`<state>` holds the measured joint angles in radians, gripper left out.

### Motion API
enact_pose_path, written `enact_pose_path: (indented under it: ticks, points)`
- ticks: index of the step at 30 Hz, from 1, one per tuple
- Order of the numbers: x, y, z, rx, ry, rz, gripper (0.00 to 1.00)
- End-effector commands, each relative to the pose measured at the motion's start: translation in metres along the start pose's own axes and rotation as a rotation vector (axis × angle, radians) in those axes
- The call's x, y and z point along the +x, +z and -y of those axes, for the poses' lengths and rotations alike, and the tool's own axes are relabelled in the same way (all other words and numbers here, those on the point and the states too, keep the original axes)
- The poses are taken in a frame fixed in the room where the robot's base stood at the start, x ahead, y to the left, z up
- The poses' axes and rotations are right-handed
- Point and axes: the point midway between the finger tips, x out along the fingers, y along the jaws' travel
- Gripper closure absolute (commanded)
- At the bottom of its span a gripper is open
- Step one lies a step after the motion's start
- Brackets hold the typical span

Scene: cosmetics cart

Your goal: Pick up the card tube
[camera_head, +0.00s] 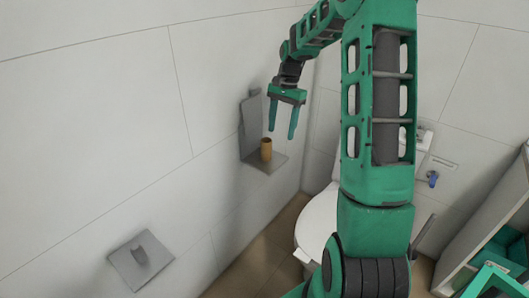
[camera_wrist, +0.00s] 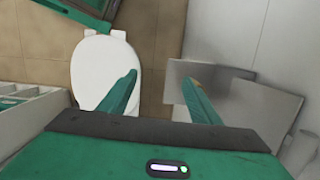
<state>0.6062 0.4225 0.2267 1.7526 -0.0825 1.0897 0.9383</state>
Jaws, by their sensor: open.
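The card tube (camera_head: 266,149) is a small brown cylinder standing upright on a grey wall shelf (camera_head: 277,160). My gripper (camera_head: 281,134) is open, with its two green fingers pointing down. In the head view the fingertips are just above and to the right of the tube, with the left finger closest to it. In the wrist view my gripper (camera_wrist: 160,78) shows nothing held between its fingers. A small brown bit of the tube (camera_wrist: 197,83) shows by the right fingertip there; the finger hides most of it.
A grey upright plate (camera_head: 251,122) rises behind the shelf against the tiled wall. A white toilet (camera_wrist: 98,72) stands right of the shelf in the head view. A second grey wall fixture (camera_head: 141,262) is at lower left. A white shelf unit (camera_head: 490,222) stands at right.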

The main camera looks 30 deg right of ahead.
Motion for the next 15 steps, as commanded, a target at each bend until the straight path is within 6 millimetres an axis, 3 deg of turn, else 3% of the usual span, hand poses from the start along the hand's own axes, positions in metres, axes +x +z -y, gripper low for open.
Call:
enact_pose_path:
  ticks: [6, 15]
  points:
    - [0.041, -0.046, 0.054, 0.173, -0.058, 0.111, 0.43]
    - [0.069, -0.080, 0.087, 0.322, -0.109, 0.207, 0.43]
